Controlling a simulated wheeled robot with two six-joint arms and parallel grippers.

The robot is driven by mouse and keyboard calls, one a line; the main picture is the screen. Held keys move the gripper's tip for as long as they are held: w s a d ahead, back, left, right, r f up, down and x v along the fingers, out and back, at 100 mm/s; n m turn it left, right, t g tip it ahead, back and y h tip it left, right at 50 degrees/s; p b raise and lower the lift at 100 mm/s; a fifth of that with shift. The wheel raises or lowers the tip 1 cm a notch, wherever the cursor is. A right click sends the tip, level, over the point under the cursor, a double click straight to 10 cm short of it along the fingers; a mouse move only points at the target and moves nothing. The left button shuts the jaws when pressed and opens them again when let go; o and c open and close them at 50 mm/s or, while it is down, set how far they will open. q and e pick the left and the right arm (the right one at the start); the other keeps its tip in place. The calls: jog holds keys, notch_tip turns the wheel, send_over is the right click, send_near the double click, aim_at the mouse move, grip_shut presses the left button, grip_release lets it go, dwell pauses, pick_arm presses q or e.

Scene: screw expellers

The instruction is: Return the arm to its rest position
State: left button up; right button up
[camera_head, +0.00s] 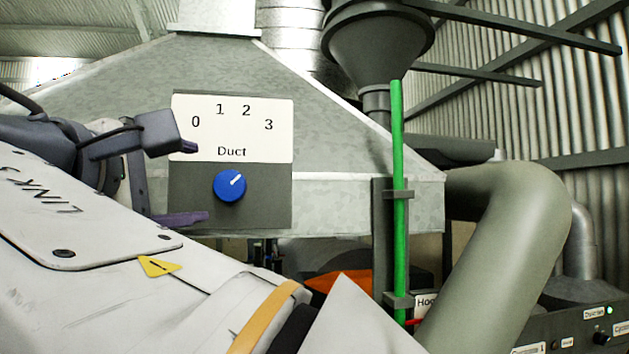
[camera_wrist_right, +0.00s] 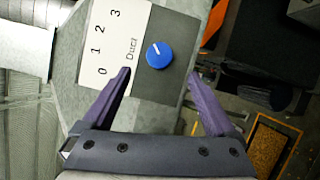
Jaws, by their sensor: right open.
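My right gripper (camera_head: 197,184) is at the left of the head view, in front of the Duct panel (camera_head: 181,205). Its two purple fingers are apart with nothing between them. The blue Duct knob (camera_head: 229,186) is just to the right of the fingertips, and its white mark points up and right, roughly toward the 3. In the right wrist view, the open gripper (camera_wrist_right: 157,77) faces the knob (camera_wrist_right: 159,54), which sits just beyond the fingertips, apart from both. My left gripper is not in view.
A green vertical rod (camera_head: 398,200) stands in a dark bracket right of the panel. A thick grey pipe (camera_head: 510,250) curves down at the right. A dark control box (camera_head: 590,325) with small labels is at the lower right. The sloped metal duct (camera_head: 110,85) is behind the panel.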

jog(key=shift+s+a, duration=0.15)
jog(key=shift+s, duration=0.2)
jog(key=shift+s+a, duration=0.1)
jog(key=shift+a, duration=0.05)
jog(key=shift+f, duration=0.1)
